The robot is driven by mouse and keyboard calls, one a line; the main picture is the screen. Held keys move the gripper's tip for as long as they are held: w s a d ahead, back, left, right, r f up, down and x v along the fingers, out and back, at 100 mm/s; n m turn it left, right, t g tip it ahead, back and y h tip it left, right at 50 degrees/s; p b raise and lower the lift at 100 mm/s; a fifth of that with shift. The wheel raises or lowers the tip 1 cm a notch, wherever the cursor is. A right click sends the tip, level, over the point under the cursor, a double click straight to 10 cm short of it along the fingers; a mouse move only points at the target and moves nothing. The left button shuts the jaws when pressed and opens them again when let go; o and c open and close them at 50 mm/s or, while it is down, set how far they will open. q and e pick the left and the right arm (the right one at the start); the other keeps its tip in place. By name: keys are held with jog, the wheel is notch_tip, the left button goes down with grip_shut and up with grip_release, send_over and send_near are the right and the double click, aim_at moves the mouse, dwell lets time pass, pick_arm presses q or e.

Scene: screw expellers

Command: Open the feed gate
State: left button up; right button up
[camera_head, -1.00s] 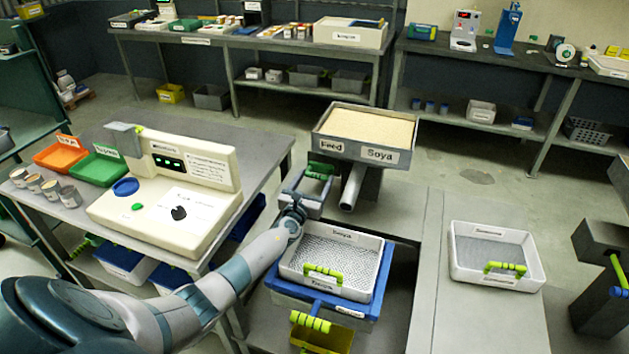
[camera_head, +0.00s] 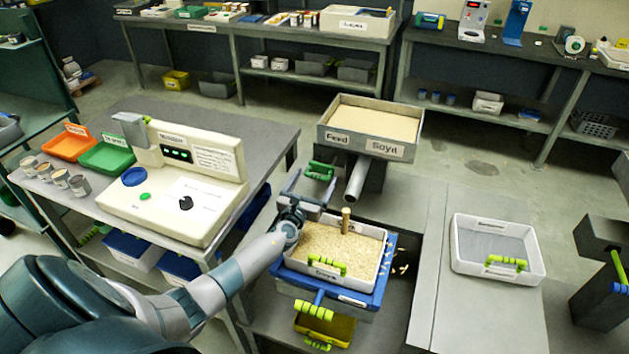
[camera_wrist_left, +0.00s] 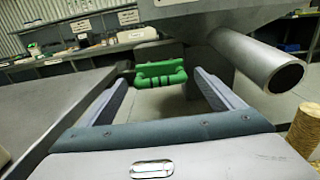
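The feed hopper (camera_head: 368,145), a grey box labelled Feed and Soya, is full of pale grain. The green gate handle (camera_head: 320,170) is at its left, below the Feed label. It also shows in the wrist view (camera_wrist_left: 160,75). My left gripper (camera_head: 313,180) is open and empty, its two fingers pointing at the handle. In the wrist view the handle appears between the fingertips, with gaps on both sides. My right gripper is out of view.
The white tray sits on a blue frame (camera_head: 388,290) with a lime handle. Loose grains (camera_head: 402,268) lie at its right. A second white tray (camera_head: 500,272) is on the grey surface at right. A cream control unit (camera_head: 225,205) stands on the left table.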

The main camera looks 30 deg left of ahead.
pick_arm(q)
jog(key=v, duration=1.7)
jog(key=shift+s+d, duration=0.15)
jog(key=shift+s, duration=0.1)
dwell(0.5)
